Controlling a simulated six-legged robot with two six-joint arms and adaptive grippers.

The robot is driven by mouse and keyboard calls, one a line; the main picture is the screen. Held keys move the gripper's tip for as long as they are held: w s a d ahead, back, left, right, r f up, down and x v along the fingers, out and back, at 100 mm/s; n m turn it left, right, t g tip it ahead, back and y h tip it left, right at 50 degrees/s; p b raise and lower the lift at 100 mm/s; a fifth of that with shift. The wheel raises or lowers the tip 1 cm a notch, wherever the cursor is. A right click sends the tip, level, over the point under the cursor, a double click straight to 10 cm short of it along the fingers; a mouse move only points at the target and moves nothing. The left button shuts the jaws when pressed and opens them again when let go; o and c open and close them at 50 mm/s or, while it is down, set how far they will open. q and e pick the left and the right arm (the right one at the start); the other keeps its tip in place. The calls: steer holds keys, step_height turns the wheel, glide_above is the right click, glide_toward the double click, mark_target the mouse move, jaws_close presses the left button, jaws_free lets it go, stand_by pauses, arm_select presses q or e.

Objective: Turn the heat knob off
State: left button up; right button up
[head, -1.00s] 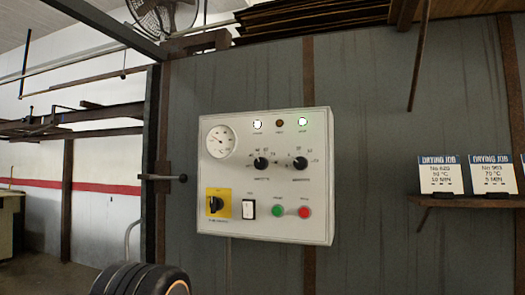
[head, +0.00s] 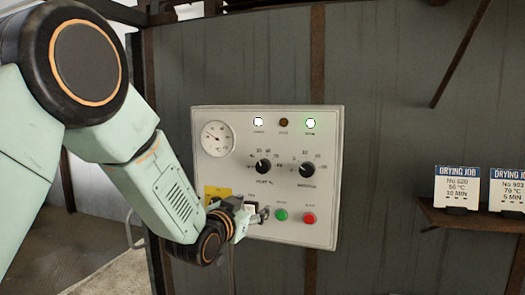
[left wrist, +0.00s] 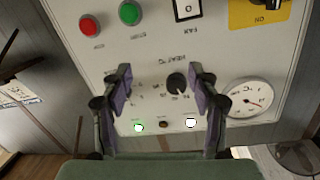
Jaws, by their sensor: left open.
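The heat knob (head: 263,166) is a black round knob on the white control panel (head: 326,150), left of a similar minutes knob (head: 307,169). Its exact setting is too small to read. My left gripper (head: 250,216) is open in front of the panel's lower part, below the heat knob in the head view. In the left wrist view, which shows the panel upside down, the heat knob (left wrist: 177,82) appears between the open fingers (left wrist: 160,78), nearer the right one. Nothing is held. The minutes knob is mostly hidden there behind the left finger. My right gripper is not in view.
A dial gauge (head: 217,138) is at the panel's upper left. Green (head: 281,215) and red (head: 309,218) buttons sit near the gripper. My left arm partly covers the yellow switch plate (head: 214,192). A shelf (head: 470,221) with drying job cards is at right.

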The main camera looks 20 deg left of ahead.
arm_select(q)
steer(key=t+p, duration=0.1)
glide_toward(261, 167)
steer(key=w, duration=0.2)
steer(key=w+p, duration=0.1)
steer(key=w, duration=0.1)
steer(key=w+d, duration=0.1)
steer(key=w, duration=0.1)
steer(key=shift+w+d+f, duration=0.1)
steer(key=shift+w, duration=0.2)
steer(key=shift+w+a+p, duration=0.4)
steer(key=shift+w+a, duration=0.05)
steer(key=shift+w, duration=0.1)
steer(key=shift+w+f, duration=0.1)
steer(key=shift+w, duration=0.1)
steer(key=shift+w+d, duration=0.3)
steer(key=shift+d, duration=0.3)
steer(key=shift+s+a, duration=0.2)
steer(key=shift+a, duration=0.3)
steer(key=c, duration=0.5)
steer(key=shift+c, duration=0.5)
steer(key=shift+d, duration=0.3)
steer(key=c, duration=0.3)
steer(key=shift+a, duration=0.2)
steer(key=shift+c, duration=1.4)
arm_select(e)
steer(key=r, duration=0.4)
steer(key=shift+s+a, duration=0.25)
